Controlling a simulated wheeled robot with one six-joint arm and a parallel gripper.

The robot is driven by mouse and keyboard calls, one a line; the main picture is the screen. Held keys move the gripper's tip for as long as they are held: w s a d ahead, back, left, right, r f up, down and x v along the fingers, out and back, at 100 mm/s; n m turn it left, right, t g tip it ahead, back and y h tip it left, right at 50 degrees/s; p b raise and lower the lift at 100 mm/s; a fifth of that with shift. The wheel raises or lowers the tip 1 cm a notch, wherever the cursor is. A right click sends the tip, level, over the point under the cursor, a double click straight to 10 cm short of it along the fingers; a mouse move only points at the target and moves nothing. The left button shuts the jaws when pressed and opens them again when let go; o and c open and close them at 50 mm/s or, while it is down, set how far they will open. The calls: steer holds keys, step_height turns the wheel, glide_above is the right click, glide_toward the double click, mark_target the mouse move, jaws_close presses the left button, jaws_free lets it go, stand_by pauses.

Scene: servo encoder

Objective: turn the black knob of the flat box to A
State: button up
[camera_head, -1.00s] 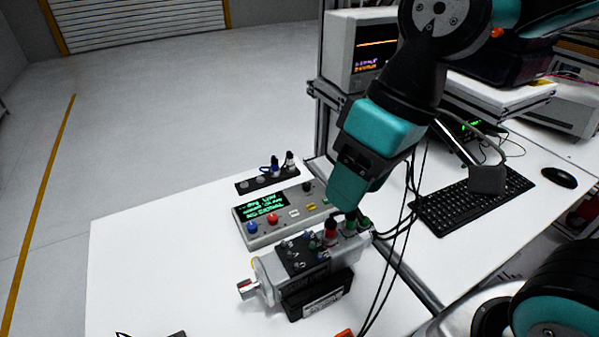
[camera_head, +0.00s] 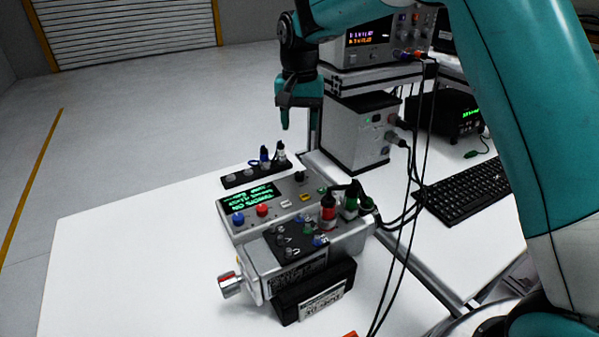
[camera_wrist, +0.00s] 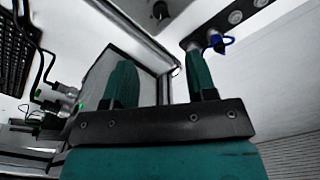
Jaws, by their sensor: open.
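The flat box (camera_head: 272,222) is a pale grey case on the white table, with a green-lit display (camera_head: 250,202), a blue button (camera_head: 237,219) and a red button (camera_head: 262,210). Its black knob (camera_head: 300,176) stands near the far right corner of its top. The knob's marks, including A, are too small to read. My gripper (camera_head: 299,116) is open, empty and points down, above and beyond the knob, clear of it. In the wrist view both teal fingers (camera_wrist: 160,66) are apart with nothing between them. A dark round thing (camera_wrist: 160,10) at that view's top may be the knob.
A motor-like unit (camera_head: 290,260) with red and green plugs stands in front of the box. A black socket strip (camera_head: 240,178) with upright plugs lies behind it. Black cables (camera_head: 410,180) hang at the right. An instrument stack (camera_head: 355,140) stands behind right. The table's left side is clear.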

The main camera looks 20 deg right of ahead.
mark_target(299, 174)
step_height(299, 174, down, 14)
steer(key=shift+r+p, duration=0.25)
steer(key=shift+p, duration=0.2)
steer(key=c, duration=0.9)
